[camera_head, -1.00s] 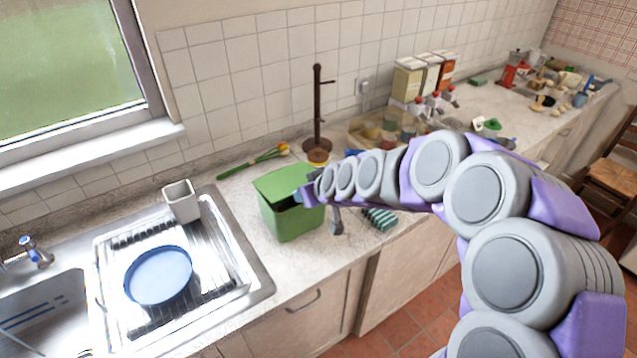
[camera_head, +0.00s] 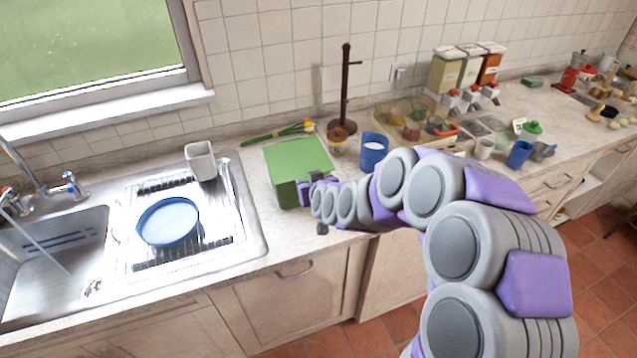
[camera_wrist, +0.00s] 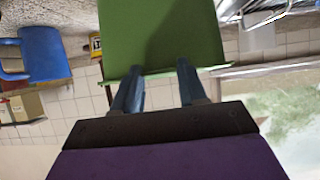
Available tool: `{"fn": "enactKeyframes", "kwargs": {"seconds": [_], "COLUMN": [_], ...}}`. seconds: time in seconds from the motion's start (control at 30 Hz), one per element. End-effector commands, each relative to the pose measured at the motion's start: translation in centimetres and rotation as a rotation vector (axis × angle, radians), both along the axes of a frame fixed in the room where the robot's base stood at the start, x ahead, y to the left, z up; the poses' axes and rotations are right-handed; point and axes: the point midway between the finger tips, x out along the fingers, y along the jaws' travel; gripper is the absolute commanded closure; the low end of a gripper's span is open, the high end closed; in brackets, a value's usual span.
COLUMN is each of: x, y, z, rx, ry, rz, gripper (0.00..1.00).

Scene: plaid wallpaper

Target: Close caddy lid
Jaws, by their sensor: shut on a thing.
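The green caddy (camera_head: 285,192) stands on the counter right of the sink. Its green lid (camera_head: 297,157) lies over the top, and no dark opening shows in the head view. My gripper (camera_head: 306,188) is at the caddy's front right, just below the lid's front edge. In the wrist view, the green lid (camera_wrist: 165,35) fills the upper middle. The two blue-grey fingers of my gripper (camera_wrist: 158,68) reach its edge, a small gap apart, shut on it. The exact contact is hard to see, and part of the caddy's front is hidden by my arm.
The sink (camera_head: 60,245) with a blue-rimmed bowl (camera_head: 168,221) and a grey cup (camera_head: 201,161) is at left. A blue mug (camera_head: 373,151) and a dark paper-towel stand (camera_head: 345,90) are close to the caddy's right. Green-stemmed flowers (camera_head: 275,132) lie behind it.

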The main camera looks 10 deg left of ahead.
Motion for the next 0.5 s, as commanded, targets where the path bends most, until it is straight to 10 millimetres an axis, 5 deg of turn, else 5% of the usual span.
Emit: {"fn": "enactKeyframes", "kwargs": {"seconds": [0.03, 0.37, 0.4, 0.5], "x": [-0.47, -0.63, -0.65, -0.59], "y": [0.21, 0.42, 0.44, 0.39], "z": [-1.20, -1.66, -1.69, -1.40], "rx": [-0.008, -0.012, -0.012, -0.010], "ry": [0.022, 0.029, 0.030, 0.023], "rz": [0.005, 0.010, 0.010, 0.009], "gripper": [1.00, 1.00, 0.55, 0.46]}}
